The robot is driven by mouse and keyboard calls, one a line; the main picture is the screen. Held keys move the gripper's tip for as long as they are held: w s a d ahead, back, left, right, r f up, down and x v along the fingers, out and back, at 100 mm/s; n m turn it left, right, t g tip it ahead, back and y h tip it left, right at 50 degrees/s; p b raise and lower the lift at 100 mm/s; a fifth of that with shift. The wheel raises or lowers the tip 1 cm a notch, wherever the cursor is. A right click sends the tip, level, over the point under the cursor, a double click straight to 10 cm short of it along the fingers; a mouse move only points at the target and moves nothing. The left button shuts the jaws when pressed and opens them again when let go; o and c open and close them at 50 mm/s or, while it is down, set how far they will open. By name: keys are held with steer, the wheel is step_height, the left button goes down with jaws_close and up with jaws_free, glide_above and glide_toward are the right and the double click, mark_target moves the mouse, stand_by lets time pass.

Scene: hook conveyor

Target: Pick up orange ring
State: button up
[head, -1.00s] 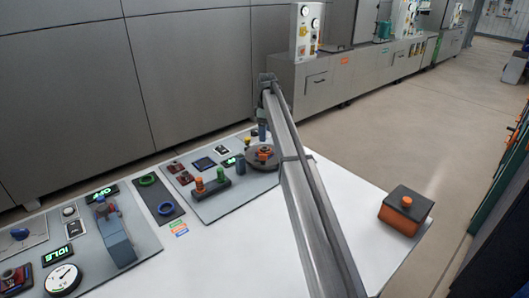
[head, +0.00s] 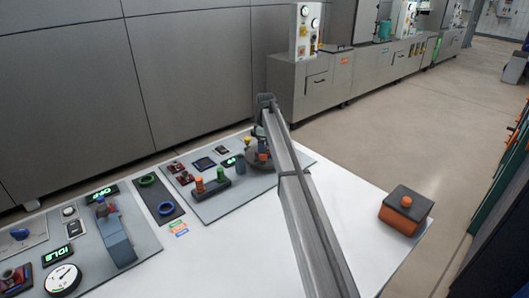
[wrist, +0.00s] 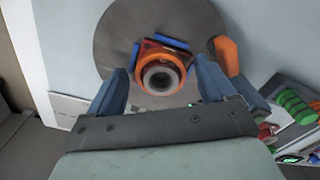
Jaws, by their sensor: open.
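The orange ring (wrist: 183,57) sits around a grey, hollow-topped post on the round dark grey disc (wrist: 112,45), as seen from above in the wrist view. Small blue blocks lie beside it. My gripper (wrist: 160,68) is open, with one blue finger on each side of the ring. I cannot tell whether the fingers touch it or how far above the disc they are. In the head view my gripper (head: 260,132) is over the disc (head: 252,167) at the panel's far right, and the ring is mostly hidden.
An orange upright piece (wrist: 227,55) stands right of the disc. A dark mat (head: 154,196) holds green and blue rings.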

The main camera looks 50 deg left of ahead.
steer(key=c, duration=1.1)
steer(key=shift+r, duration=0.1)
step_height(320, 180, up, 14)
stand_by(1.1)
